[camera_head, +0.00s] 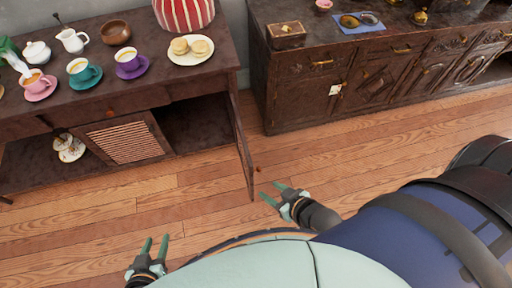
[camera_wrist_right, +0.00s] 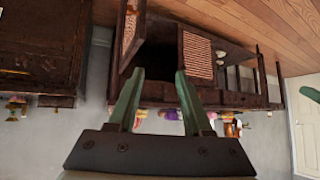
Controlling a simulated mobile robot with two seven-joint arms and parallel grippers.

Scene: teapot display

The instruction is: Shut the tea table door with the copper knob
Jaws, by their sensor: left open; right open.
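The dark wooden tea table (camera_head: 95,110) is at the left of the head view. Its right-hand door (camera_head: 243,150) stands wide open, seen nearly edge-on, with a small copper-coloured knob (camera_head: 258,169) near its free edge. The open door also shows at the top left of the right wrist view (camera_wrist_right: 131,35). My right gripper (camera_head: 268,192) is open and empty, just beyond the door's free edge at the lower right, apparently apart from it. Its open fingers also show in the right wrist view (camera_wrist_right: 160,75). My left gripper (camera_head: 155,243) is open and empty, low in front of the table.
A slatted panel (camera_head: 123,142) fills the table's middle front, beside the open compartment. Cups, a striped red pot (camera_head: 184,14) and a plate of biscuits (camera_head: 191,50) stand on top. A dark carved cabinet (camera_head: 300,90) stands to the right. Wooden floor (camera_head: 200,205) in front is clear.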

